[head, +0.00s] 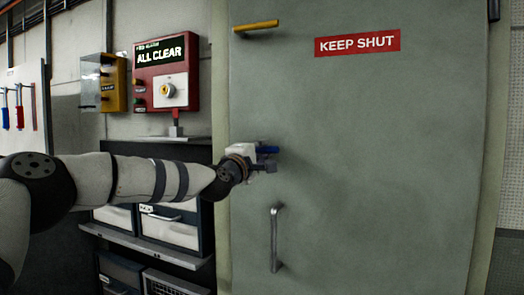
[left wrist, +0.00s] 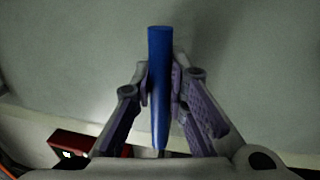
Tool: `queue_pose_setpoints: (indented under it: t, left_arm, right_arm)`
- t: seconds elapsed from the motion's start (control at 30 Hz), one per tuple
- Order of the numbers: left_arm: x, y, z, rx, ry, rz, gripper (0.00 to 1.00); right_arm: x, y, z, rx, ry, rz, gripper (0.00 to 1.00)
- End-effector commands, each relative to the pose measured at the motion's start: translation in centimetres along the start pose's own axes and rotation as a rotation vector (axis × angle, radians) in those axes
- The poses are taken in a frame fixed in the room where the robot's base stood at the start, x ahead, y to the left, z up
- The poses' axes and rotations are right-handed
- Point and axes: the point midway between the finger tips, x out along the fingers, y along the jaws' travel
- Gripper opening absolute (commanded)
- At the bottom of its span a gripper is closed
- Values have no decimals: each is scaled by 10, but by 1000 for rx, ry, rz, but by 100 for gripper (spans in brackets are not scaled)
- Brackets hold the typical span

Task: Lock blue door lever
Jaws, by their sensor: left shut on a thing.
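The blue door lever (head: 268,149) is on the left side of the grey-green door (head: 380,180), at mid height, and lies about horizontal in the head view. My left gripper (head: 264,158) is at the lever and partly covers it. In the left wrist view the blue lever (left wrist: 159,85) stands between the two fingers of my left gripper (left wrist: 161,85), which are shut on it. Its far end sticks out past the fingertips. The lever's mount is mostly hidden by the gripper. My right gripper does not show.
A yellow lever (head: 256,26) is higher on the door, and a vertical metal handle (head: 275,238) is below. A red "ALL CLEAR" box (head: 166,75) and a yellow box (head: 103,83) hang on the left wall. Drawers (head: 170,228) stand below my left arm.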

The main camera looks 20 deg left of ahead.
Motion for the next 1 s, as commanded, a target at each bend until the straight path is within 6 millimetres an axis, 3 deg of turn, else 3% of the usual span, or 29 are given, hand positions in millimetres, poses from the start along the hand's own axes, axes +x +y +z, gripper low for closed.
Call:
queue_pose_setpoints:
  t: [0.03, 0.1, 0.47, 0.57, 0.9, 1.0]
  left_arm:
    - [0, 3, 0, -4, 1, 5, 20]
    - [0, 3, 0, -3, 1, 5, 35]
    - [-4, 2, 0, -2, 0, 3, 35]
    - [-19, 2, -1, -2, -1, 2, 35]
    - [-99, 3, -1, -5, 1, 5, 35]
    - [-113, 2, -1, -3, 2, 5, 35]
  right_arm:
    - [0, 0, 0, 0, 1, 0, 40]
    - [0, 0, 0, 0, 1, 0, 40]
    - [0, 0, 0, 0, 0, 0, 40]
    - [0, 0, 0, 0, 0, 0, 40]
    - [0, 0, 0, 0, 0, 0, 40]
    - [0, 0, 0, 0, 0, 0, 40]
